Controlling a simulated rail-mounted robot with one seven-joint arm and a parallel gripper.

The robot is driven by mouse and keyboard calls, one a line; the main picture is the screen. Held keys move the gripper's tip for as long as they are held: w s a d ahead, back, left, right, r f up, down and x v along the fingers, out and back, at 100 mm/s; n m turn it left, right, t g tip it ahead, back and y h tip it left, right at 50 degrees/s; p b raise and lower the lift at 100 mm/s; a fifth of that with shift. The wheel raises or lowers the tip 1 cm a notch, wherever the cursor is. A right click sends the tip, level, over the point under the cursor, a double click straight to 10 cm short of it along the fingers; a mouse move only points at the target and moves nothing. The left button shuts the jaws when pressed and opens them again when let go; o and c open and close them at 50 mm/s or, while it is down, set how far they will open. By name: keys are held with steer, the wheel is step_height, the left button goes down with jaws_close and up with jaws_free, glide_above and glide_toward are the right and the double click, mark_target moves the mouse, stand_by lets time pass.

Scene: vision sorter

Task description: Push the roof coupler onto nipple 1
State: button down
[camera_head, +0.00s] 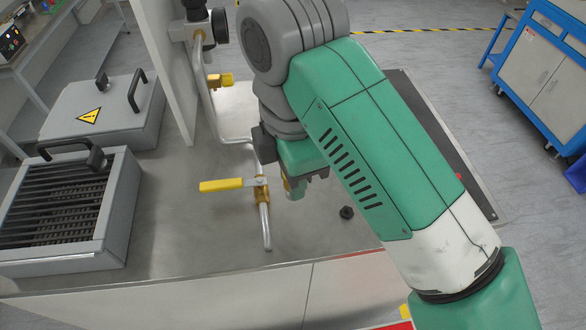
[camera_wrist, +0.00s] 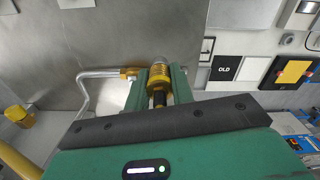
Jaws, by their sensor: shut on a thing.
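My gripper (camera_wrist: 158,88) is shut on a brass, ribbed coupler (camera_wrist: 160,76), seen between the two green fingers in the wrist view. The coupler has a silvery end at the top and a dark part below. In the head view my gripper (camera_head: 297,188) points down just right of a brass valve (camera_head: 262,192) with a yellow lever (camera_head: 221,185). The coupler is largely hidden there by my gripper and arm. No nipple can be clearly told apart, so I cannot tell whether the coupler touches one.
A bent steel pipe (camera_head: 267,232) runs beside my gripper over the grey bench top. A slatted grey box (camera_head: 70,213) and a lidded box (camera_head: 103,112) stand left. The front bench top is mostly clear.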

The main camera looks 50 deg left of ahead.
steer(key=shift+r+p, duration=1.7)
steer(key=shift+p, duration=0.15)
steer(key=shift+w+a+f, duration=0.1)
steer(key=w+a+p, duration=0.4)
steer(key=w, duration=0.3)
steer(key=w+a+p, duration=0.3)
steer(key=w, duration=0.4)
steer(key=shift+f+b, duration=0.4)
steer(key=shift+f, duration=2.1)
steer(key=shift+f+p, duration=0.75)
steer(key=shift+p, duration=0.25)
